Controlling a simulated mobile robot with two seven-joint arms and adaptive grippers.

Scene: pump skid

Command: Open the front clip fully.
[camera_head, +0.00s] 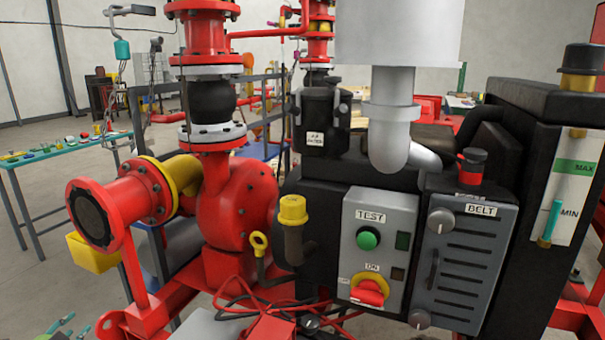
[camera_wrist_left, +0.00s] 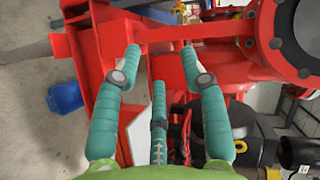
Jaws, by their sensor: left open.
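A black canister (camera_head: 316,115) with a small white label stands at the back of the skid in the head view. Small grey fittings (camera_head: 343,108) sit near its lid. I cannot tell which of these is the front clip or how far it is open. My left gripper (camera_head: 66,327) is at the bottom left corner of the head view, far from the canister and apart from everything. In the left wrist view its teal fingers (camera_wrist_left: 160,52) are spread with nothing between the tips. Red frame parts lie beyond them. My right gripper is not in view.
A red flanged pipe (camera_head: 110,210) juts out between my left gripper and the canister. A grey TEST panel (camera_head: 377,245), a BELT cover (camera_head: 465,260) and a white elbow pipe (camera_head: 390,130) stand to the right. A yellow-capped filler (camera_head: 292,210) rises in front.

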